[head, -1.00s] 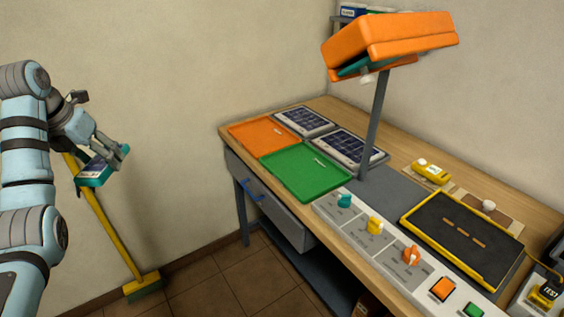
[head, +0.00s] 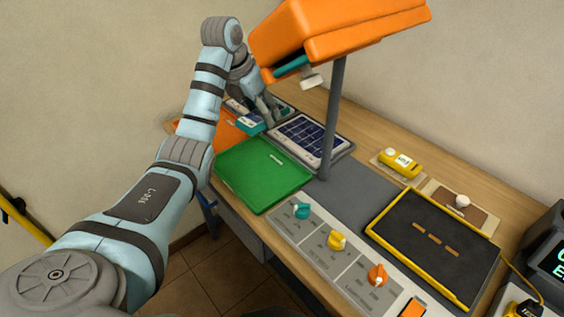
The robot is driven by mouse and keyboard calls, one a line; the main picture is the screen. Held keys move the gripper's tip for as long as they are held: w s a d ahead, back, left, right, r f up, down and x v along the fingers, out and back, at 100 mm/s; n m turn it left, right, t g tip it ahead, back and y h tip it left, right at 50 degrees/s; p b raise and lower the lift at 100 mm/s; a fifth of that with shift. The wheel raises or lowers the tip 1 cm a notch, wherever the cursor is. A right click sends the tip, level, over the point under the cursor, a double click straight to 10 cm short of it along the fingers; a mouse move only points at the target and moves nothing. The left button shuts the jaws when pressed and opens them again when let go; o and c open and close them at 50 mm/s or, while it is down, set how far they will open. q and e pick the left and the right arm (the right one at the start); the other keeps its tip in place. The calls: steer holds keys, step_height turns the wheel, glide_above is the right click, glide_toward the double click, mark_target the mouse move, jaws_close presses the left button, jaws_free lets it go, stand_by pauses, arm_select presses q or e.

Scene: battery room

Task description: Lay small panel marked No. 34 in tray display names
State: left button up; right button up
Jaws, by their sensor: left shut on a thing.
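My left gripper (head: 262,117) is shut on a small teal-edged panel (head: 249,125). It holds the panel near the inner edge of the orange tray (head: 214,136), beside the dark solar panels; I cannot tell whether the panel touches anything. My own arm hides part of the orange tray. The green tray (head: 262,176) lies in front, flat and empty apart from a small pale label. The number on the panel and the tray labels are too small to read. My right gripper is not in view.
A solar panel (head: 310,139) lies behind the green tray, another (head: 240,106) partly behind my gripper. An orange lamp head (head: 335,35) on a grey post (head: 332,120) hangs close to my gripper. A knob console (head: 335,240) and a yellow-framed black mat (head: 435,246) fill the right side.

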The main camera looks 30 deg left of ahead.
mark_target(261, 120)
arm_select(q)
steer(key=f, duration=0.1)
steer(key=d+f, duration=0.1)
steer(key=s+f+m+b, duration=0.1)
steer(key=shift+s+d+f, duration=0.1)
steer(key=shift+d+f, duration=0.1)
steer(key=shift+d, duration=0.15)
step_height(261, 120, down, 17)
steer(key=shift+d+f+b, duration=0.1)
steer(key=shift+d+b, duration=0.05)
steer(key=shift+b, duration=0.4)
steer(key=shift+f, duration=0.15)
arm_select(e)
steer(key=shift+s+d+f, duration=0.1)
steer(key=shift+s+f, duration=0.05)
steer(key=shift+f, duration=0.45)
arm_select(q)
steer(key=shift+f, duration=0.1)
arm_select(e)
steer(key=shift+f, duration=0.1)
arm_select(q)
steer(key=o, duration=1.4)
